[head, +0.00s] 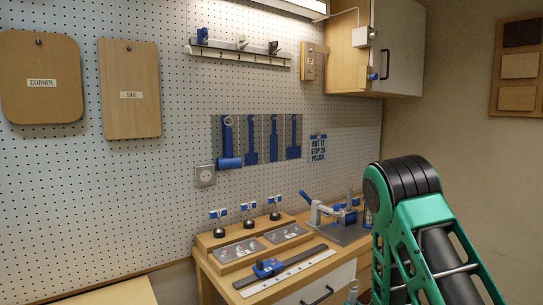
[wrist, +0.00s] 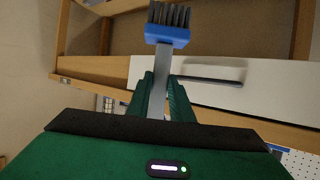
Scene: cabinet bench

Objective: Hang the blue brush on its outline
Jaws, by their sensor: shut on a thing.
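The blue brush has a blue head (wrist: 168,34) with dark bristles and a flat grey handle. In the wrist view its head points away from my gripper (wrist: 162,82), whose green fingers are shut on the handle. The handle's lower end is hidden between the fingers. In the head view, a grey panel with several blue tool shapes (head: 273,138) is on the pegboard. Which shape is the brush's outline is too small to tell. A thicker blue piece (head: 229,162) shows at the foot of the leftmost shape. My gripper and the brush are not clearly seen in the head view.
A wooden bench (head: 215,278) stands below, with trays, a blue-and-grey rule and a clamp fixture (head: 345,218) on it. A cabinet (head: 385,50) hangs at upper right. A rail (head: 240,52) with hooks runs above.

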